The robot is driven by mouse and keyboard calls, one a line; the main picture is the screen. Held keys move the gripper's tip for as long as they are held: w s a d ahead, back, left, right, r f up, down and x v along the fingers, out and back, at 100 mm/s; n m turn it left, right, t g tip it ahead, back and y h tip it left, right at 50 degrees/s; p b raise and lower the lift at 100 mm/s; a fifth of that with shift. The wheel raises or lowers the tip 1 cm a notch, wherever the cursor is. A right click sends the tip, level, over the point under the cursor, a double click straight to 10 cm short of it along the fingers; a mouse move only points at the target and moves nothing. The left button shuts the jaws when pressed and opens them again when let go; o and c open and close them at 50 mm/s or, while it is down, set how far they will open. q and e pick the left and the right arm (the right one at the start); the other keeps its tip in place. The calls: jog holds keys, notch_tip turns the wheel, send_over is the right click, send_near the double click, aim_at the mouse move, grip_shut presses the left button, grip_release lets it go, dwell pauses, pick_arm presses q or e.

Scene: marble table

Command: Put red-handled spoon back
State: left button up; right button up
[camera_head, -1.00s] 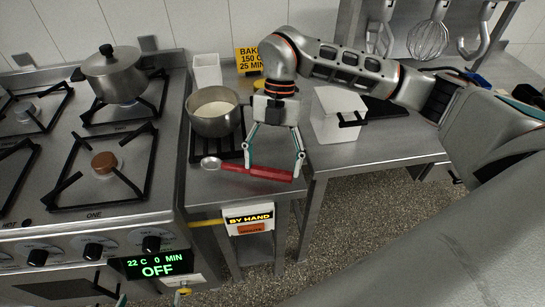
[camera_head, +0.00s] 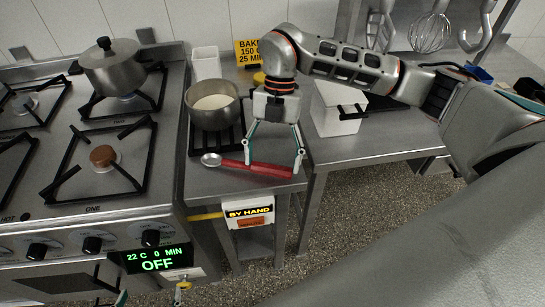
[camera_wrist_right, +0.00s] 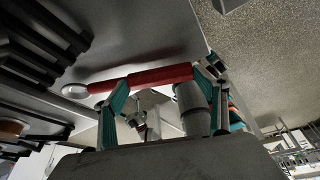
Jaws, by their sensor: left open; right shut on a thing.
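The red-handled spoon (camera_head: 258,168) shows a red handle and a silver bowl pointing left, at the front of the steel counter (camera_head: 207,184). My right gripper (camera_head: 274,162) points down and is shut on the red handle, with its fingers set wide apart along it. In the right wrist view the spoon (camera_wrist_right: 160,75) crosses between the fingers. I cannot tell whether the spoon touches the counter. My left gripper (camera_head: 151,297) shows only as fingertips at the bottom edge, apart, with nothing visible between them.
A pan (camera_head: 213,106) stands behind the spoon. A white box (camera_head: 336,110) with a black handle is to the right. The stove (camera_head: 150,170) is on the left. A whisk (camera_head: 430,32) hangs at the back right. A "BY HAND" sign (camera_head: 249,211) hangs at the counter front.

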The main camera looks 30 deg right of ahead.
jog(key=shift+f, duration=0.6)
jog(key=o, duration=1.7)
jog(key=shift+c, duration=0.2)
jog(key=v, duration=1.2)
jog(key=shift+s, duration=0.1)
